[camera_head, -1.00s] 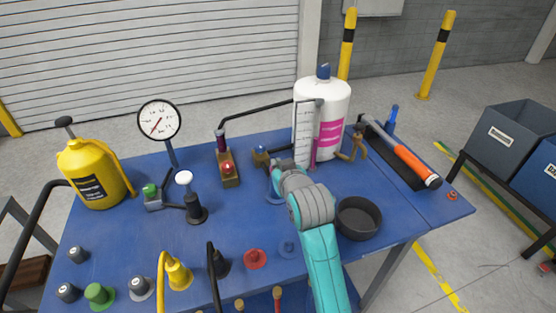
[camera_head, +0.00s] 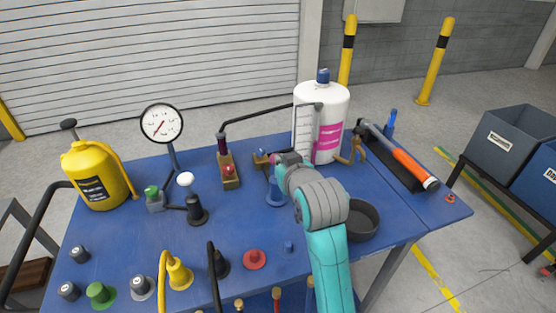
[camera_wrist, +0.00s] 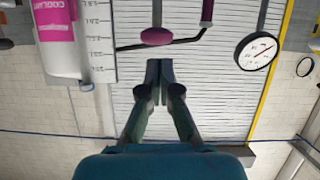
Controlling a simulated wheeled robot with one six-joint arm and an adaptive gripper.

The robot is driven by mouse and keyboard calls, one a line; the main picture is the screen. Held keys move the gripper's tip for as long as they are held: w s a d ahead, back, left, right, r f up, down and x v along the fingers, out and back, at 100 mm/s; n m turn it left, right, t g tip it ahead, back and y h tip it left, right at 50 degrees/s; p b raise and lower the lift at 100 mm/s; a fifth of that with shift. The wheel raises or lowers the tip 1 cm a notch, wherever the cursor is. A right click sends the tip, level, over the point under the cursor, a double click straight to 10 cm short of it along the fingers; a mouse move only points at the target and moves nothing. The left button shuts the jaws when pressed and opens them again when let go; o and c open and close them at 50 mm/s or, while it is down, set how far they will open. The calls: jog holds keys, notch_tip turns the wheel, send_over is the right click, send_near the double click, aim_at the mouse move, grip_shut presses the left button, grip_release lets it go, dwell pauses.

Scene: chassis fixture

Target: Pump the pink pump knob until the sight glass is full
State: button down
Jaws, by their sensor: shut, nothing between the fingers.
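In the wrist view the pink knob (camera_wrist: 157,36) sits on a thin rod, just beyond my fingertips. My gripper (camera_wrist: 160,64) is shut and empty; a small gap shows between its tips and the knob, and I cannot tell whether they touch. In the head view my gripper (camera_head: 283,160) is partly hidden by my wrist. A dark purple tube (camera_head: 222,144) stands on a brass block. I cannot tell whether it is the sight glass or read its level.
The white coolant bottle (camera_head: 332,105) with a graduated scale (camera_head: 304,128) stands behind my arm. A black hose (camera_head: 260,113) spans from bottle to tube. A gauge (camera_head: 161,123), a yellow can (camera_head: 97,178), a black bowl (camera_head: 361,218) and several knobs crowd the blue table (camera_head: 120,235).

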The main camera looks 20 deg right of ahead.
jog(key=v, duration=0.4)
jog(key=shift+s+r, duration=0.15)
jog(key=shift+s, duration=0.25)
dwell(0.4)
